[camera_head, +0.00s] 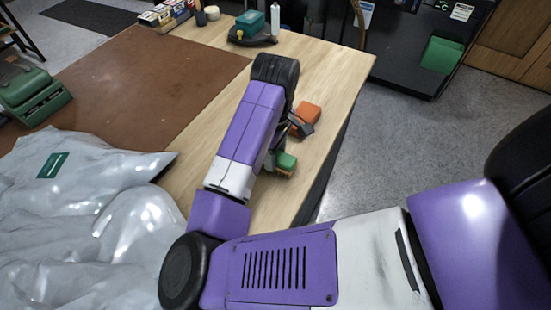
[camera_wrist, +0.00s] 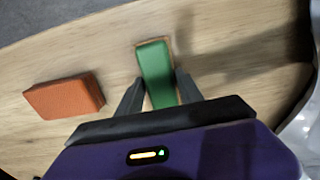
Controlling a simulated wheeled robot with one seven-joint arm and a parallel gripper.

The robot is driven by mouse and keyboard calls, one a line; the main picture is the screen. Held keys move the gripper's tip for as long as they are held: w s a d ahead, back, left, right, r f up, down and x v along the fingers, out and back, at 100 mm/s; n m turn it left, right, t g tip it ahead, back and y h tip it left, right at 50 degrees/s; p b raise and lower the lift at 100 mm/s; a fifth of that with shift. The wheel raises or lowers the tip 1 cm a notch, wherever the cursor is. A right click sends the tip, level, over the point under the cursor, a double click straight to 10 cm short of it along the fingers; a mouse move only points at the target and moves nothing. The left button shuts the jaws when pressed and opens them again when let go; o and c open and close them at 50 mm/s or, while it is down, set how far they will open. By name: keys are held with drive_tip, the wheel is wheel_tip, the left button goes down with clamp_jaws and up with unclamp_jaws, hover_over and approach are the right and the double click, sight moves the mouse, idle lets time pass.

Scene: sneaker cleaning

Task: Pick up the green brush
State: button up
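The green brush (camera_head: 286,160) rests on the wooden table near its right edge, partly hidden by my arm in the head view. In the wrist view the green brush (camera_wrist: 155,65) extends upward from between my fingers. My gripper (camera_wrist: 160,82) is open, with one finger on each side of the brush's near part. The fingers look close to its sides, but I cannot tell whether they touch. In the head view my gripper (camera_head: 301,128) is mostly hidden behind my purple forearm.
An orange block (camera_head: 307,115) lies beside the brush; it also shows left of my fingers in the wrist view (camera_wrist: 66,96). A grey plastic sheet (camera_head: 95,215) covers the near left. A teal device (camera_head: 251,28) stands at the far end. A brown mat (camera_head: 140,85) covers the table's left.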

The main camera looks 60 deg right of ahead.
clamp_jaws()
